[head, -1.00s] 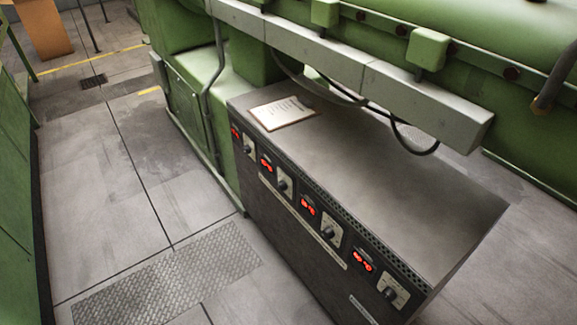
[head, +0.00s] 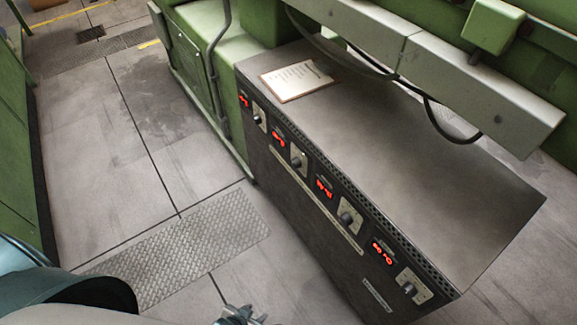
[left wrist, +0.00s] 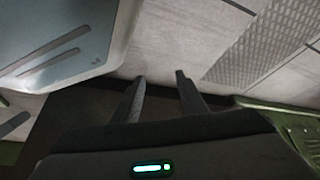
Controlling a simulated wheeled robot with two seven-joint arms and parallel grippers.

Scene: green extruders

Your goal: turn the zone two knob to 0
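A dark control cabinet (head: 420,150) has a row of small knobs on its front, each beside a red lit display. The knobs run from the far left knob (head: 259,116), through the second knob (head: 298,160) and third knob (head: 347,217), to the nearest knob (head: 409,288). The zone labels are too small to read, so I cannot tell which is zone two. My left gripper (head: 239,317) just shows at the bottom edge, apart from the cabinet. In the left wrist view its two fingers (left wrist: 160,78) are spread with nothing between them. My right gripper is out of view.
A clipboard with paper (head: 297,80) lies on the cabinet top. A grey beam (head: 450,75) and hanging black cables pass above the cabinet's back. Green machinery (head: 20,150) stands at the left. The floor with a tread plate (head: 185,255) is clear before the cabinet.

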